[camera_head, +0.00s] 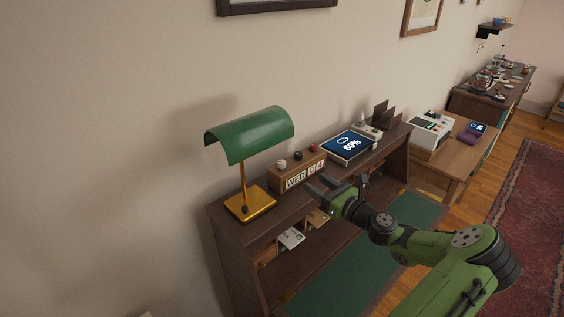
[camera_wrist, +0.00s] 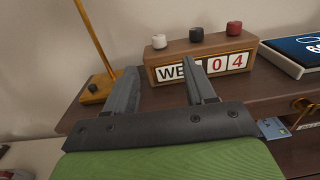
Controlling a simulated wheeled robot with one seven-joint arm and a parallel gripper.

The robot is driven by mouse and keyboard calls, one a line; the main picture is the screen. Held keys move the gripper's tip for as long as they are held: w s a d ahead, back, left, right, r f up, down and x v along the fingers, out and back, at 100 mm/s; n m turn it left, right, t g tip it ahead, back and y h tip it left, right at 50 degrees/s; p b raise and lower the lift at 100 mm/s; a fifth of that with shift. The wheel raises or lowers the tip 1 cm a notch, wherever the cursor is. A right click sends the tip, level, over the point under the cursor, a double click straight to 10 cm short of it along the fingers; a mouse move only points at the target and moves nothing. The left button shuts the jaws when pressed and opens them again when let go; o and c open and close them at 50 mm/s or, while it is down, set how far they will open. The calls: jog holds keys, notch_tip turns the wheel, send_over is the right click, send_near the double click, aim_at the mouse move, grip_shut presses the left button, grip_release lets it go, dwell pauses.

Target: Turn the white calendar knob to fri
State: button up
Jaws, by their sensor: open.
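The wooden calendar block (camera_head: 276,181) stands on the desk's upper shelf and reads WED 04. On its top are the white knob (camera_head: 282,164) at the left, a black knob (camera_head: 298,155) in the middle and a red knob (camera_head: 312,148) at the right. In the wrist view the white knob (camera_wrist: 159,41) shows clear above the calendar (camera_wrist: 170,58), beyond my fingers. My gripper (camera_head: 338,184) is open and empty, in front of the calendar; in the wrist view its fingers (camera_wrist: 160,85) are apart and partly cover the day card. Nothing touches the white knob.
A green-shaded brass lamp (camera_head: 249,138) stands left of the calendar; its base (camera_head: 250,205) is close by. A tablet-like screen (camera_head: 349,145) reading 60% lies to the right. Papers (camera_head: 291,238) sit in the cubbies below. The space above the knobs looks free.

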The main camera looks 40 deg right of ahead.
aim_at(285, 165)
jog(key=w, duration=0.8)
jog(key=w+p, duration=0.1)
jog(key=w, duration=0.7)
jog(key=shift+a+f+p, duration=0.1)
jog(key=shift+a+p, duration=0.1)
jog(key=shift+p, duration=0.1)
jog(key=shift+s, duration=0.1)
jog(key=c, duration=0.9)
